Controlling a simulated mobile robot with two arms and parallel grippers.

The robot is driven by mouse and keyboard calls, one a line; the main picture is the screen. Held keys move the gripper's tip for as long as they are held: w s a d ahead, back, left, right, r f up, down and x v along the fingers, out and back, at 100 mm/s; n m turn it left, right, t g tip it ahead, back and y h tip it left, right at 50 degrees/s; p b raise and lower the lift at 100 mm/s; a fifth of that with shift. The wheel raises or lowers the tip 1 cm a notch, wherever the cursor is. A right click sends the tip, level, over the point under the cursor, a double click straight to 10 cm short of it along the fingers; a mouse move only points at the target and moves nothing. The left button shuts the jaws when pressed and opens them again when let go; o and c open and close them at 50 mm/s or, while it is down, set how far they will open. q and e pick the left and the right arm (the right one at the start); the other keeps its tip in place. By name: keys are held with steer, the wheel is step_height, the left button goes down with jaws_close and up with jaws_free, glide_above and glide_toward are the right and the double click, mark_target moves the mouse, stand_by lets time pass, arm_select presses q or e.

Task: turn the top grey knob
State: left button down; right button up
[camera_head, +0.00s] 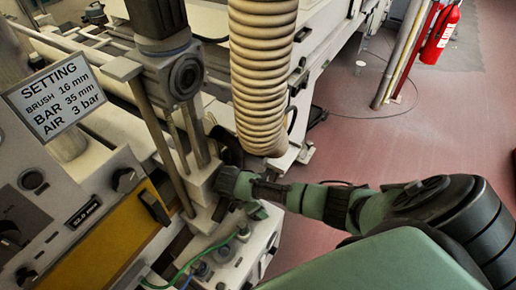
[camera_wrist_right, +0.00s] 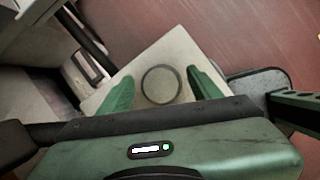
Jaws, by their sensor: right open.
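A round grey disc with a dark rim, which looks like a knob (camera_wrist_right: 160,85), sits on a pale plate (camera_wrist_right: 142,62) in the right wrist view. My right gripper (camera_wrist_right: 162,88) is open, with one green finger on each side of the disc. I cannot tell how far the fingertips are from it, and I see no contact. In the head view my right arm reaches in from the right, and its gripper (camera_head: 258,212) is near a pale box (camera_head: 262,238) with small knobs. The disc cannot be made out clearly there. My left gripper is out of view.
A ribbed hose (camera_head: 262,75) hangs just above my right wrist. A metal post assembly (camera_head: 178,80) stands left of it. A control panel with dark knobs (camera_head: 124,179) and a setting sign (camera_head: 55,97) is at left. Green cable (camera_head: 185,265) crosses the box. Red floor lies right.

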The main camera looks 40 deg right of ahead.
step_height(320, 180, up, 19)
stand_by(0.4)
steer(key=shift+d, duration=0.1)
